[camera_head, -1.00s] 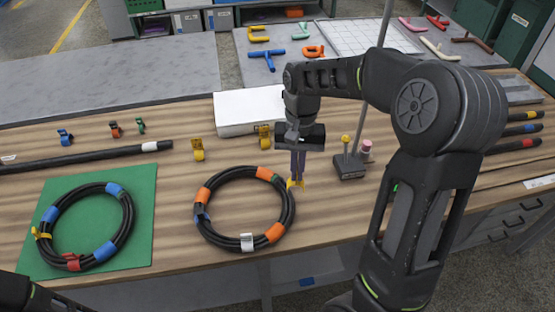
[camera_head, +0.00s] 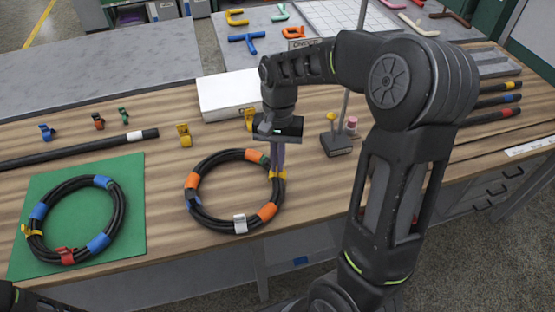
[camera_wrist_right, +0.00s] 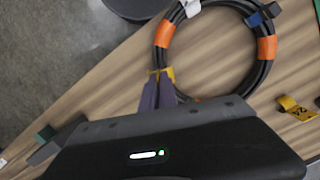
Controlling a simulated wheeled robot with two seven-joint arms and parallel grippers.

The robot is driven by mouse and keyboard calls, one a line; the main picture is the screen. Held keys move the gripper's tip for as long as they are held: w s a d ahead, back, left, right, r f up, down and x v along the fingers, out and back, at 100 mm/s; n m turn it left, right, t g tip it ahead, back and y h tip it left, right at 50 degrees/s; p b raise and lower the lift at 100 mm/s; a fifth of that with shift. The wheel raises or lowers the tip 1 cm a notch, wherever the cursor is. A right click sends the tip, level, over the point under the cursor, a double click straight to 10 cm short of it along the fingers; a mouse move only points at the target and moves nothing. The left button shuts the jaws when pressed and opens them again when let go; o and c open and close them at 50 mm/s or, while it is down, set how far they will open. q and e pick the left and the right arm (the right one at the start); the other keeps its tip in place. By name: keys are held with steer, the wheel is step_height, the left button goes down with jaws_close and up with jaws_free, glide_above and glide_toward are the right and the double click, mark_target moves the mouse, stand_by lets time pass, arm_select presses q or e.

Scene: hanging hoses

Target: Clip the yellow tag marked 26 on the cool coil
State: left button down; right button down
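My right gripper (camera_head: 278,172) points down at the right edge of the orange-banded black coil (camera_head: 190,181). Its fingers are shut on a yellow tag (camera_head: 283,175), which also shows at the fingertips in the wrist view (camera_wrist_right: 168,72). The held tag meets the coil's edge in both views; whether it is clipped around the hose is unclear, and its marking cannot be read. A blue-banded coil (camera_head: 121,215) lies on the green mat (camera_head: 135,250), with a yellow tag (camera_head: 32,231) and red tag (camera_head: 65,256) on it. My left gripper is out of view.
Loose yellow tags stand behind the orange-banded coil, one at left (camera_head: 184,137) and one by my wrist (camera_head: 249,122). A white box (camera_head: 228,95) is behind. A stand with coloured knobs (camera_head: 336,145) is right of my gripper. Bare wood separates the mat and orange-banded coil.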

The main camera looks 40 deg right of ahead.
steer(key=shift+f+b, duration=0.8)
steer(key=shift+f, duration=0.75)
steer(key=shift+f, duration=0.25)
steer(key=shift+f+b, duration=0.75)
steer(key=shift+f, duration=0.2)
steer(key=shift+f+b, duration=0.4)
steer(key=shift+f, duration=0.25)
stand_by(0.7)
steer(key=c, duration=1.6)
jaws_free()
